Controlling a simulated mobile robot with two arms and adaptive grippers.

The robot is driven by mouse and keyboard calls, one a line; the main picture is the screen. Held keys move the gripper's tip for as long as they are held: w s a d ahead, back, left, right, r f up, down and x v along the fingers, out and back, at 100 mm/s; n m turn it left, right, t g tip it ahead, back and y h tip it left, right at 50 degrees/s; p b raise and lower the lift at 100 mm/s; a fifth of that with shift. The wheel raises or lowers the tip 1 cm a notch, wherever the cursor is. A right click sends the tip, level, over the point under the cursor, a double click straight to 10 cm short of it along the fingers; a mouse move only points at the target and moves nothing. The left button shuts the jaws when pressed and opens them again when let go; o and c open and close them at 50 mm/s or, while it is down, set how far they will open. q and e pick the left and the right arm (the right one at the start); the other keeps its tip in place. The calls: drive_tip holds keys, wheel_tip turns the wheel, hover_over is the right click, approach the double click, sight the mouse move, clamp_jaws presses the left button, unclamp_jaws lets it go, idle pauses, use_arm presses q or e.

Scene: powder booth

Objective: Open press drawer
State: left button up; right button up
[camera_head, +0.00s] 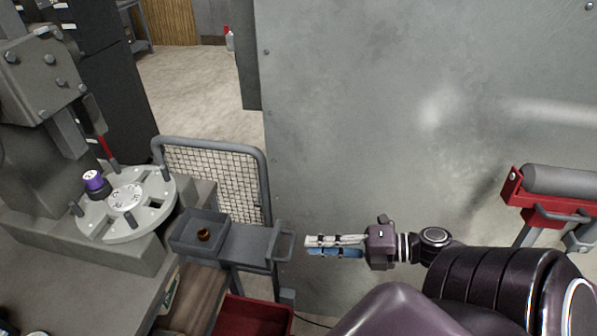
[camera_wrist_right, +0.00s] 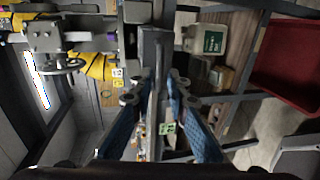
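The grey press drawer (camera_head: 248,243) sticks out to the right of the press, with a bar handle (camera_head: 285,246) at its right end. A brown ring (camera_head: 204,234) lies in the drawer's tray (camera_head: 180,246). My left gripper is not in view.
The press's round indexing table (camera_head: 150,215) carries a purple-topped part (camera_head: 93,180). A mesh guard (camera_head: 232,180) stands behind the drawer. A red bin (camera_head: 255,318) sits below it. A grey wall panel (camera_head: 370,120) rises behind my right arm, and a red roller stand (camera_head: 540,214) stands right.

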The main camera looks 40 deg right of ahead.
drive_tip(key=shift+v, duration=2.65)
